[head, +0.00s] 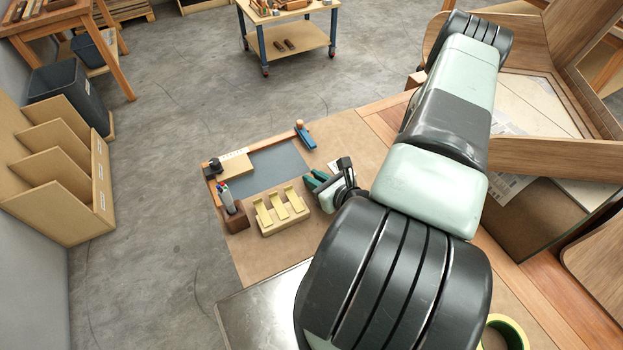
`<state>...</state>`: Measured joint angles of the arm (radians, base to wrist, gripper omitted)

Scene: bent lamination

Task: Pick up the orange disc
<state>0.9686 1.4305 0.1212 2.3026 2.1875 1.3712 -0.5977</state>
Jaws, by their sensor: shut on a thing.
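My gripper (312,180) shows in the head view just right of the yellow slotted block, with its green fingers pointing left. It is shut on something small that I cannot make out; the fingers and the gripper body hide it. I cannot pick out an orange disc anywhere in the head view. My arm covers much of the middle and right of the bench, so the disc may be hidden by it or by the fingers.
A yellow slotted block (280,212) and a pen holder (232,203) stand left of my gripper. A grey-blue mat (270,170) lies behind, with a blue hand plane (305,137) at its corner. Curved wood panels (520,150) rise at right. A green tape ring (513,328) lies at lower right.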

